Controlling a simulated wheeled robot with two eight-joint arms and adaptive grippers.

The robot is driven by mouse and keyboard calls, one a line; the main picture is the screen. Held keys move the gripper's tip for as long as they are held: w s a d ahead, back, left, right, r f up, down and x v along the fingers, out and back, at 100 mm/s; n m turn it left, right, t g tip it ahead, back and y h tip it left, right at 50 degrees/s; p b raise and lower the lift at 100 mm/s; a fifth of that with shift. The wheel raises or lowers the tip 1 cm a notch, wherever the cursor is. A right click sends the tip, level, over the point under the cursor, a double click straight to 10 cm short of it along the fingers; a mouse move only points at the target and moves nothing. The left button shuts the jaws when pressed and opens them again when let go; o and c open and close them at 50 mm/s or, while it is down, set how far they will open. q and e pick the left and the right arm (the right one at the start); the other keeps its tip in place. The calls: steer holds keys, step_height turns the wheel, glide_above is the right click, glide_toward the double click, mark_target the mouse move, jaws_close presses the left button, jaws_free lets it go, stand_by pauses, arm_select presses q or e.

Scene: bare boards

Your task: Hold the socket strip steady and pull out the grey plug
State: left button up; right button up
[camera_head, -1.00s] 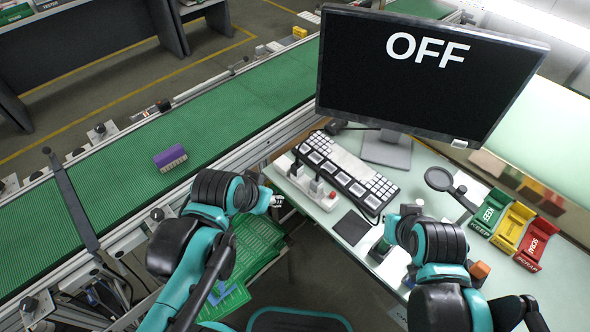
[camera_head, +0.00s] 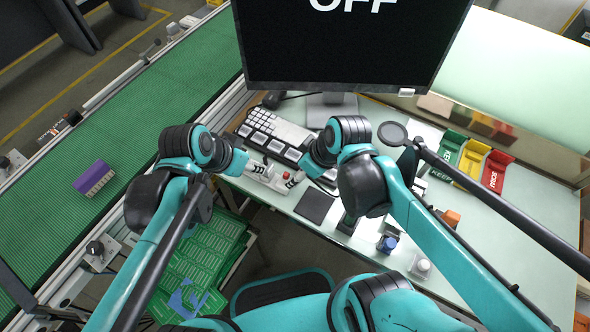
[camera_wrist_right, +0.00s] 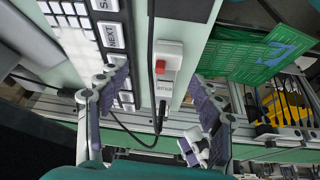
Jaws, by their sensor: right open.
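The white socket strip (camera_head: 262,179) with its red switch lies on the table in front of the keyboard, between my two grippers. In the right wrist view the strip (camera_wrist_right: 170,58) shows its red switch and a black cable. My right gripper (camera_wrist_right: 156,78) is open, with the strip's switch end between its spread fingers; contact is not clear. My left gripper (camera_head: 254,167) is over the strip's far-left part; its jaws are too small to read. The grey plug cannot be told apart there; the left gripper partly hides that end.
The keyboard (camera_head: 275,130) lies just behind the strip and a black pad (camera_head: 314,206) to its right. The monitor (camera_head: 350,45) stands behind. Green circuit boards (camera_head: 205,250) are below left. Green, yellow and red trays (camera_head: 470,163) are at the right.

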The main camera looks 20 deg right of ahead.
steer(key=shift+n+g+y, duration=0.3)
steer(key=shift+n, duration=0.5)
steer(key=shift+a+x, duration=0.2)
steer(key=shift+x, duration=2.05)
steer(key=shift+a+x, duration=0.2)
steer(key=shift+x, duration=2.05)
steer(key=shift+r, duration=0.2)
steer(key=c, duration=1.5)
steer(key=o, duration=1.3)
jaws_close()
